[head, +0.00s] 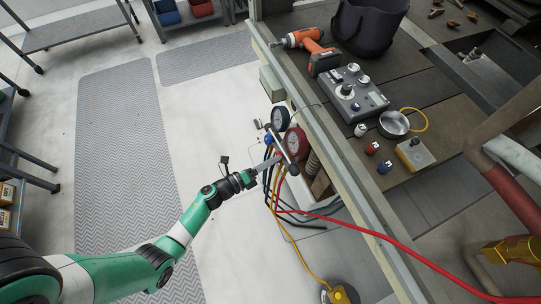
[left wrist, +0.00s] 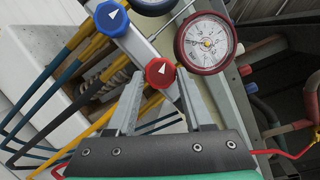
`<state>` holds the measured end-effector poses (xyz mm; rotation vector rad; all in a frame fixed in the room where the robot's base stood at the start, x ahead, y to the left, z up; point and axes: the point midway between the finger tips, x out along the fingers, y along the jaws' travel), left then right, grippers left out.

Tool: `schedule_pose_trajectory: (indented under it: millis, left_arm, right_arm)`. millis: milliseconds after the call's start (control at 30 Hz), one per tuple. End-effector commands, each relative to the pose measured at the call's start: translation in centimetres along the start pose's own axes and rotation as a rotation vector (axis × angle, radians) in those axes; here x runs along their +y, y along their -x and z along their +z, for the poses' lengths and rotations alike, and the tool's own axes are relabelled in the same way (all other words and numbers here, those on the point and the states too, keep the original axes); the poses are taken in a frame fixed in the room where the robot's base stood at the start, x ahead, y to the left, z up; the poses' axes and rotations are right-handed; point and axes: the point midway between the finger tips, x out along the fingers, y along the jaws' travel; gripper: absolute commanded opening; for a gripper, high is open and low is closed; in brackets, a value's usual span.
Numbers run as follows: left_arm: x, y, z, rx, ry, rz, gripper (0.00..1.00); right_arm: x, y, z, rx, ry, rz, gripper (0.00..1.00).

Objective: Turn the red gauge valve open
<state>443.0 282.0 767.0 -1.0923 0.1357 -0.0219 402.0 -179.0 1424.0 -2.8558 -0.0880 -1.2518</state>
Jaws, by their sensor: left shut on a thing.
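The red gauge valve is a round red knob (left wrist: 160,73) with a white arrow mark, below the red-rimmed gauge (left wrist: 205,42) in the left wrist view. The red-rimmed gauge also shows in the head view (head: 296,142), on the manifold at the bench side. My left gripper (head: 272,162) reaches it from the left. In the left wrist view its two fingers (left wrist: 161,82) are shut on the red knob, one on each side. The knob's arrow points up and to the right. My right gripper is not in view.
A blue knob (left wrist: 112,18) with a white arrow sits beside the red one, near the blue-rimmed gauge (head: 280,118). Blue, yellow and red hoses (head: 279,190) hang below the manifold. The bench (head: 408,88) holds a drill (head: 313,45) and tools.

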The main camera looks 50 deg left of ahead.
Motion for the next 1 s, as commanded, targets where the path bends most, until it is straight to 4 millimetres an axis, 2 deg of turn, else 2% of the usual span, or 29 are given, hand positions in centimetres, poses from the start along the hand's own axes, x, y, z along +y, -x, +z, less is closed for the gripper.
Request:
schedule_pose_trajectory:
  millis: [33,1000]
  left_arm:
    - [-0.7,0.1,0.2,0.0,0.042,0.017,0.0]
    - [-1.7,-0.2,0.5,-0.088,0.897,0.344,0.0]
  right_arm:
    - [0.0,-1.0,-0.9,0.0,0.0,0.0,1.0]
    - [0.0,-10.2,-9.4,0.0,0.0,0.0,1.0]
